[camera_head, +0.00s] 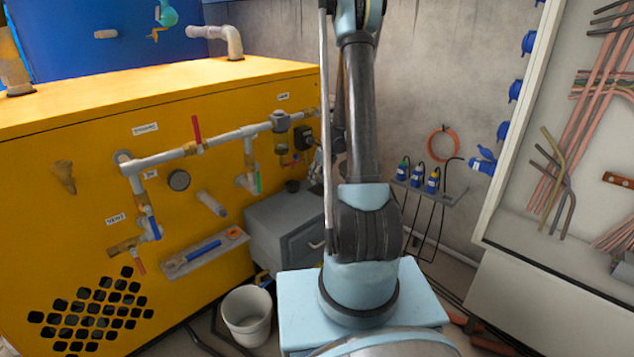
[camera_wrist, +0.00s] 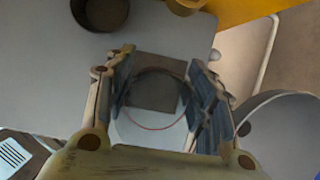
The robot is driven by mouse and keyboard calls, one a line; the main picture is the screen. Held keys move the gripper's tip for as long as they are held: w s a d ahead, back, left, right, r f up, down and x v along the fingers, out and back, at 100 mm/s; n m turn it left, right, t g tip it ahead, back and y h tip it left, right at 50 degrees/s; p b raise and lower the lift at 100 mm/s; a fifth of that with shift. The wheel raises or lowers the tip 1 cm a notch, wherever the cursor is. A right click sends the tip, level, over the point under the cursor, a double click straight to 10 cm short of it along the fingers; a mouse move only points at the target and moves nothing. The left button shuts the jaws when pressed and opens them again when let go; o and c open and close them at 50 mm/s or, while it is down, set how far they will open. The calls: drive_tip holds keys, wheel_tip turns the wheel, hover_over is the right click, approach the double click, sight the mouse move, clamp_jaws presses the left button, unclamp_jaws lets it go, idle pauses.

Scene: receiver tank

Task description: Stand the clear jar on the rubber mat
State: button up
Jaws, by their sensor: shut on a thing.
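In the wrist view, my gripper (camera_wrist: 158,82) has its two dark-padded fingers on either side of a clear jar (camera_wrist: 152,132). The gripper is shut on the jar, which shows as a see-through round outline with a thin reddish rim line. A dark square rubber mat (camera_wrist: 158,62) lies on the grey cabinet top, seen behind and through the jar. The jar overlaps the mat in this view; I cannot tell whether its base touches it. In the head view, my arm hides most of the gripper, and the jar cannot be made out.
The grey cabinet (camera_head: 283,222) stands against the yellow machine (camera_head: 85,190). A dark round cup (camera_wrist: 100,10) is on its top, left of the mat. A white bucket (camera_head: 247,313) is on the floor in front. Pipes and a valve assembly (camera_head: 281,135) overhang the cabinet's back.

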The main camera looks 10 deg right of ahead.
wheel_tip(320, 180, down, 2)
drive_tip(key=shift+f, duration=0.1)
drive_tip(key=shift+w+a+f, duration=0.1)
drive_tip(key=shift+w+f, duration=0.05)
drive_tip(key=shift+f, duration=0.15)
drive_tip(key=o, duration=1.1)
